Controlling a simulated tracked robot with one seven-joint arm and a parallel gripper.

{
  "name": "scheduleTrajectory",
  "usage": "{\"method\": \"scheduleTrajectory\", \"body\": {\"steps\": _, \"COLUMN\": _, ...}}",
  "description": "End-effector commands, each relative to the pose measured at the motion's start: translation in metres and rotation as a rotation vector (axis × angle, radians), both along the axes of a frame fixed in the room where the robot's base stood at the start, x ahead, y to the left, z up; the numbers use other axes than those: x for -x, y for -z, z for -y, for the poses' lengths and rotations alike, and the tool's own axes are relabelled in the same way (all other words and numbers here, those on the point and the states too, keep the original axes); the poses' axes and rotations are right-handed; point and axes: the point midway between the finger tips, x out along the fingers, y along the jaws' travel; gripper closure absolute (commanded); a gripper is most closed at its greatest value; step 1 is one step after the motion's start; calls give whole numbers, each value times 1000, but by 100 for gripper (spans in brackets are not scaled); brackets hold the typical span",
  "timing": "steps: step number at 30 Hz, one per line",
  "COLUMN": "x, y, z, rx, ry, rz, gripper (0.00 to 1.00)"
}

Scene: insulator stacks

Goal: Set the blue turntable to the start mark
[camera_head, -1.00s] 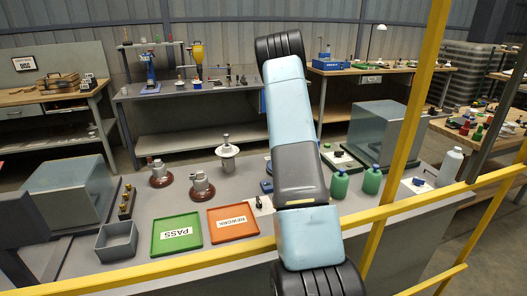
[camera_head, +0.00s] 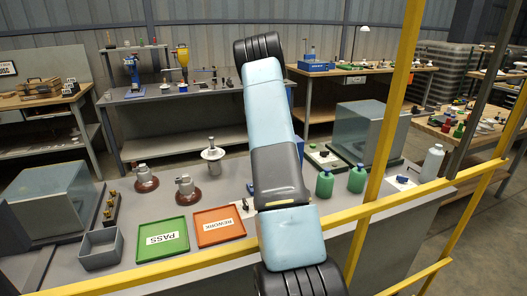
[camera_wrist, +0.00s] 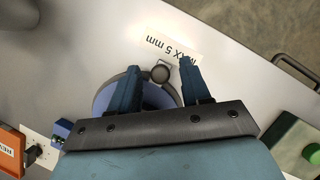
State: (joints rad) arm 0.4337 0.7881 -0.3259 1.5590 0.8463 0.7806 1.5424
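The blue turntable (camera_wrist: 103,98) shows in the wrist view as a round blue disc, partly covered by my left finger and the gripper's mount. A round dark-grey knob (camera_wrist: 160,72) stands at its edge. My gripper (camera_wrist: 158,72) is open over it, one finger on each side of the knob; I cannot tell whether either finger touches it. I cannot make out the start mark. In the head view my arm hides the turntable and my fingers.
A "MAX 5 mm" card (camera_wrist: 170,42) lies beside the turntable. A small blue block (camera_wrist: 62,130) and the orange REWORK tray (camera_head: 218,226) are to the left. Green bottles (camera_head: 325,183) stand right of my arm. A yellow rail (camera_head: 390,207) crosses the bench front.

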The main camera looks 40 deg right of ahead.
Motion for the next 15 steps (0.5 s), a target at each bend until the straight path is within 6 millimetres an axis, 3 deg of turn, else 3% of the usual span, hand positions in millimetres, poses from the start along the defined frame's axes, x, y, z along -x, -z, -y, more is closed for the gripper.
{"method": "scheduleTrajectory", "body": {"steps": 8, "x": 1, "y": -1, "z": 1, "rx": 0, "ry": 0, "rz": -1, "gripper": 52}}
{"method": "scheduleTrajectory", "body": {"steps": 15, "x": 11, "y": -28, "z": 5, "rx": 1, "ry": 1, "rz": 2, "gripper": 52}}
